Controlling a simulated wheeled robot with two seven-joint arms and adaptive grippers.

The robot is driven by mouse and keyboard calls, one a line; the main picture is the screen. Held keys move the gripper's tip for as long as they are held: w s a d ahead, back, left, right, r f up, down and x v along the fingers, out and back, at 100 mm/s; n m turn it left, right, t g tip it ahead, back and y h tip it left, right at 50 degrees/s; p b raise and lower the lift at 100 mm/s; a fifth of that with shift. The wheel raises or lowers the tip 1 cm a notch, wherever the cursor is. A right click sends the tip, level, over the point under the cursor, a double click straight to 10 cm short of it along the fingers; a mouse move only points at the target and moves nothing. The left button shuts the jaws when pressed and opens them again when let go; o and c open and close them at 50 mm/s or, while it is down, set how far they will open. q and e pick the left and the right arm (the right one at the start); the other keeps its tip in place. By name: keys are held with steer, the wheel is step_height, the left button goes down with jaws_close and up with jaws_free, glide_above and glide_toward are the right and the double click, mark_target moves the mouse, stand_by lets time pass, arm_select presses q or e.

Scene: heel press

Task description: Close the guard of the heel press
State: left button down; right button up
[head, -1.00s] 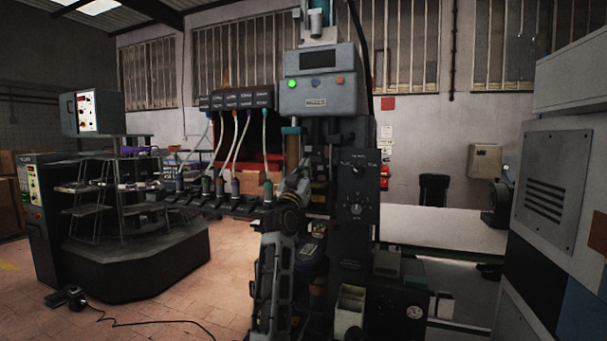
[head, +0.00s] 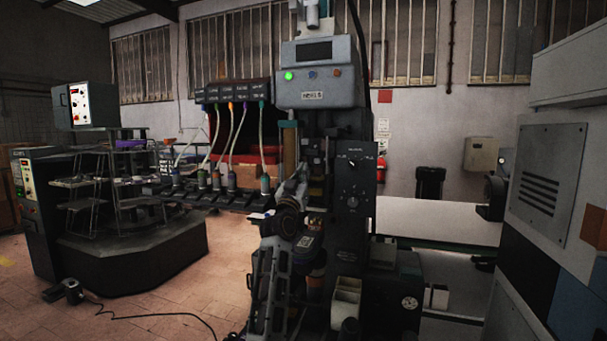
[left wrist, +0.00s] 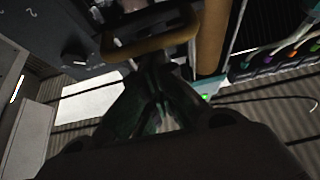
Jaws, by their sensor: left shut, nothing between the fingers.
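The heel press (head: 352,185) stands in the middle of the head view, with a grey control head (head: 318,90) showing a lit green button. My left gripper (head: 300,172) is in front of the press's working area, partly hidden by its own wrist. In the left wrist view the fingers (left wrist: 155,75) are shut with nothing between them. A yellow-brown bar (left wrist: 150,44), which looks like part of the guard, lies just beyond the fingertips. I cannot tell whether they touch it. The guard's position is unclear in the head view. My right gripper is not in view.
A rack of hanging tools (head: 232,92) is on the press's left. A dark octagonal station with shelves (head: 135,250) stands further left. A white table (head: 440,220) is behind right, and a grey cabinet (head: 545,185) is at far right.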

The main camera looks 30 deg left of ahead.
arm_select(q)
steer(key=shift+f+b, duration=2.35)
steer(key=shift+f, duration=3.15)
steer(key=v, duration=1.2)
steer(key=shift+r, duration=0.2)
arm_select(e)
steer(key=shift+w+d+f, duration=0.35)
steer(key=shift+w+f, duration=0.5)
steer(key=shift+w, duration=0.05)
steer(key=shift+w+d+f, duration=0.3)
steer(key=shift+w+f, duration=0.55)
arm_select(q)
steer(key=shift+s+d, duration=0.1)
